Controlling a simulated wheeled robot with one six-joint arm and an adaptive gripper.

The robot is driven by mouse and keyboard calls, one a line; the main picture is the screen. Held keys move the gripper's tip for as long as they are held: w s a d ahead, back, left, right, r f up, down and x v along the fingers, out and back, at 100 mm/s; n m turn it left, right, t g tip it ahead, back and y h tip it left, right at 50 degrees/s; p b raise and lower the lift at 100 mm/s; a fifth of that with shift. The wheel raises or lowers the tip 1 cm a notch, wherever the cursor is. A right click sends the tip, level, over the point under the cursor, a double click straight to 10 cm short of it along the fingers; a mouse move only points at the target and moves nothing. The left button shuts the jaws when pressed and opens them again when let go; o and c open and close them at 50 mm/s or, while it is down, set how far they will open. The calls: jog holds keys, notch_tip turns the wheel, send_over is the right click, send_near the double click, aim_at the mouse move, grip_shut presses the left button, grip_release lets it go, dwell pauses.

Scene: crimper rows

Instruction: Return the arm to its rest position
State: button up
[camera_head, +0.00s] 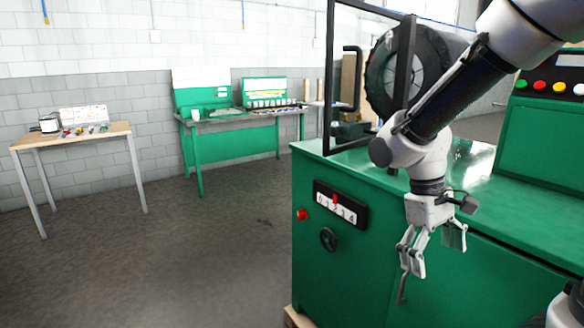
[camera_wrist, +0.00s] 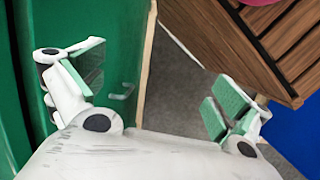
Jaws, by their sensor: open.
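My gripper (camera_head: 432,255) hangs from my arm in front of the green machine (camera_head: 345,255), pointing down, at the height of the machine's front panel. Its fingers are spread and nothing is between them. In the wrist view my gripper (camera_wrist: 150,95) also shows open, with the two green-padded fingers wide apart. Below it are a green panel at left and a strip of grey floor (camera_wrist: 180,90). A small handle shows on the green panel (camera_wrist: 122,92).
The machine's front has a dial plate (camera_head: 340,204), a red button (camera_head: 302,214) and a black knob (camera_head: 328,238). A framed glass guard (camera_head: 410,75) stands on top. A wooden slatted thing (camera_wrist: 240,50) is at the wrist view's right. A wooden table (camera_head: 75,137) and green workbench (camera_head: 235,122) stand behind. Floor at left is clear.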

jog(key=s+d+r+m+t+y, duration=0.2)
jog(key=s+d+r+m+t, duration=0.3)
jog(key=r, duration=0.6)
jog(key=s+d+t, duration=0.1)
jog(key=s+d, duration=0.1)
jog(key=d, duration=0.1)
jog(key=shift+r+t, duration=0.3)
jog(key=shift+r, duration=0.05)
jog(key=shift+s, duration=0.1)
jog(key=shift+c, duration=0.4)
